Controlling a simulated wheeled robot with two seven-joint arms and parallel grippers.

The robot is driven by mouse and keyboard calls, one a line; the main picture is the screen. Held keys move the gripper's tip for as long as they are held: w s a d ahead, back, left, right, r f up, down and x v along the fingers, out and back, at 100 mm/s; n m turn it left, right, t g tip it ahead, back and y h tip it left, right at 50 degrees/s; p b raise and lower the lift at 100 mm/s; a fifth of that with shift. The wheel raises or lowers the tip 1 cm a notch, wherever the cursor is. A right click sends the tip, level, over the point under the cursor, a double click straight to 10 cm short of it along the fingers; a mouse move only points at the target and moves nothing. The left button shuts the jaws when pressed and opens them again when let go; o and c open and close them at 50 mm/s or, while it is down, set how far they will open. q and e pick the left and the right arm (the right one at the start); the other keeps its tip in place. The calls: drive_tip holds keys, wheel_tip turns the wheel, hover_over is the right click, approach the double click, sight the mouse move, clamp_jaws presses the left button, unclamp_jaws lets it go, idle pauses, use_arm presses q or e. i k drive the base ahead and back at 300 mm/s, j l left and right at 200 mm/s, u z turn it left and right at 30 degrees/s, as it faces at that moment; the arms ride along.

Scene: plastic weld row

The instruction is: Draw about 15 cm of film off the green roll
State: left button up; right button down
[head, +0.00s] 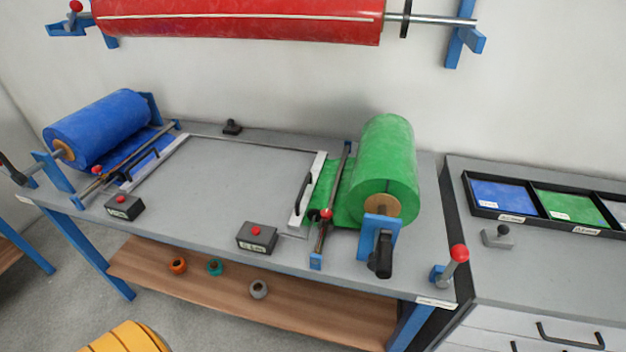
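The green roll (385,150) lies on its blue stand at the right end of the grey bench, on a core with a brown end. A short stretch of green film (343,200) runs left from it, under a dark cross bar (333,200) with a red knob, to a pale bar (309,190) with a black handle. The film's free edge is at or under that pale bar; I cannot tell which. A black crank handle (381,258) sits at the roll's near end. Neither of my grippers is in view.
A blue roll (98,128) with a similar bar sits at the left end. Two dark boxes with red buttons (124,206) (257,238) stand along the front. A red-knobbed lever (455,259) rises at the front right corner. The bench middle (235,180) is clear.

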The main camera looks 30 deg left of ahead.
sight(303, 201)
drive_tip(key=j+u, duration=0.2)
drive_tip(key=u, duration=0.2)
drive_tip(key=k+j+u, duration=0.1)
drive_tip(key=u, duration=0.3)
drive_tip(key=j+u, duration=0.25)
drive_tip(key=u, duration=0.15)
